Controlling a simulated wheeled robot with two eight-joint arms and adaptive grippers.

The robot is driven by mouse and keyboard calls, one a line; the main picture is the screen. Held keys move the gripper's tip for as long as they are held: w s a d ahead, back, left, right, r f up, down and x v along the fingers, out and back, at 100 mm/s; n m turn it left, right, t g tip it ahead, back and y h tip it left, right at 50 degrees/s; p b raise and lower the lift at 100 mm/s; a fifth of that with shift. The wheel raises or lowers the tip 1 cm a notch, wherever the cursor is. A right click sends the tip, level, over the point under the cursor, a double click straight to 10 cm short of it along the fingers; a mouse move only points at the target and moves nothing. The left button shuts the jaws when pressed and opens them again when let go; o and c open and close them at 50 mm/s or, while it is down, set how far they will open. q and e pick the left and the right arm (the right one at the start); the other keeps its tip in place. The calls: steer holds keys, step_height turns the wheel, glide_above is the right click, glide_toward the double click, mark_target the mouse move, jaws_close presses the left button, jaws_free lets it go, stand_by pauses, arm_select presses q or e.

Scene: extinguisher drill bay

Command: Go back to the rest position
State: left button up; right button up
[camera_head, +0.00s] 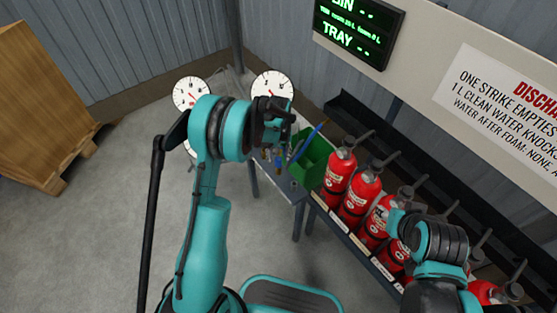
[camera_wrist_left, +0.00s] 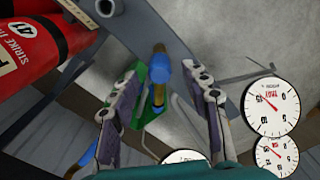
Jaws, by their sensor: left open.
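My left gripper (camera_head: 274,122) is raised above the tool table in the head view, near the green bin (camera_head: 312,158). In the left wrist view its two fingers (camera_wrist_left: 168,95) stand apart. A blue and yellow tool (camera_wrist_left: 160,72) shows in the gap between them, with green behind its left side; neither finger is seen closed on it. My right arm (camera_head: 437,245) comes in at the lower right in front of the extinguishers. Its gripper cannot be made out.
Red extinguishers (camera_head: 340,170) stand in a row on a rack at the right. Round dial gauges (camera_head: 272,88) are behind my left gripper. A wooden crate (camera_head: 40,110) stands at the far left. The grey floor (camera_head: 110,225) between is clear.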

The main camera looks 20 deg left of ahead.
arm_select(q)
steer(key=s+r+m+t, duration=0.1)
steer(key=s+r, duration=0.2)
steer(key=r, duration=0.6)
steer(key=s+r+t, duration=0.1)
steer(key=s+r, duration=0.2)
steer(key=r, duration=0.5)
steer(key=s+r+m+t, duration=0.1)
steer(key=s+r+t, duration=0.1)
steer(key=s, duration=0.8)
steer(key=s+r+m+t, duration=0.2)
steer(key=s+r+t, duration=0.1)
steer(key=s, duration=0.6)
steer(key=shift+s+r, duration=0.4)
steer(key=shift+r, duration=0.1)
steer(key=shift+a, duration=0.1)
steer(key=shift+c, duration=0.4)
